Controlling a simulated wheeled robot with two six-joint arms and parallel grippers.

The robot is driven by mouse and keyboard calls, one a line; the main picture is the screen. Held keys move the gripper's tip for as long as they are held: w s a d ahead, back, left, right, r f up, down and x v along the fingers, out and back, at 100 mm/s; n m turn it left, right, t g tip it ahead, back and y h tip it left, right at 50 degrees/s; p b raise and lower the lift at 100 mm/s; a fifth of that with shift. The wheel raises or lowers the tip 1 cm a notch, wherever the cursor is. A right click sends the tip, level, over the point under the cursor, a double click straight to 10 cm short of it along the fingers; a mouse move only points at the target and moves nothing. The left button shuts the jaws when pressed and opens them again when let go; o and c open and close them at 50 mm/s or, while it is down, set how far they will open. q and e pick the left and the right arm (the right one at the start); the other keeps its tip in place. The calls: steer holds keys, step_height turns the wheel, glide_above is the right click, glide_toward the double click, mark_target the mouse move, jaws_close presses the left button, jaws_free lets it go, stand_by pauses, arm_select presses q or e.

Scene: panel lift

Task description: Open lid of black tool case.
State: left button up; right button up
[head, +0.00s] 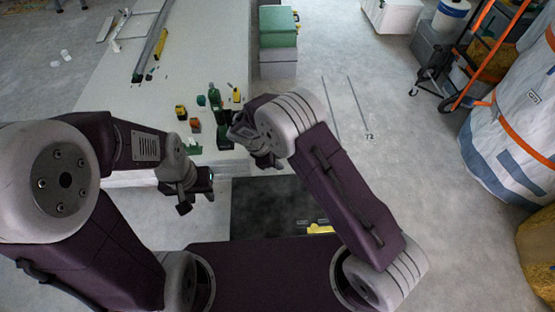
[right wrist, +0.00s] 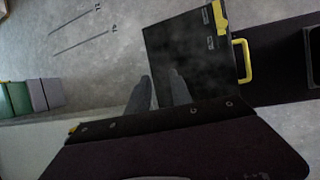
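The black tool case (head: 268,200) lies on the floor in front of my base, its dark flat lid looking closed. A yellow part (head: 320,229) shows at its near edge. In the right wrist view the dark lid (right wrist: 185,55) has a yellow handle (right wrist: 243,62) and a yellow latch (right wrist: 221,16) along one edge. My right gripper (head: 243,132) is above and beyond the case; its two grey fingers (right wrist: 160,92) are apart and empty, appearing over the far part of the lid. My left gripper (head: 194,193) looks open and empty, left of the case. Part of the case is hidden by my body.
A pale table (head: 200,60) with small tools and bottles stands at the back left. Green and grey boxes (head: 278,30) stand beside it. A cart (head: 480,60) and large white bags (head: 515,120) are at the right. Floor right of the case is clear.

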jaws_close()
stand_by(1.1)
steer(key=shift+o, duration=2.1)
jaws_free()
steer(key=p+v, duration=0.1)
steer(key=v, duration=0.8)
steer(key=shift+r, duration=0.1)
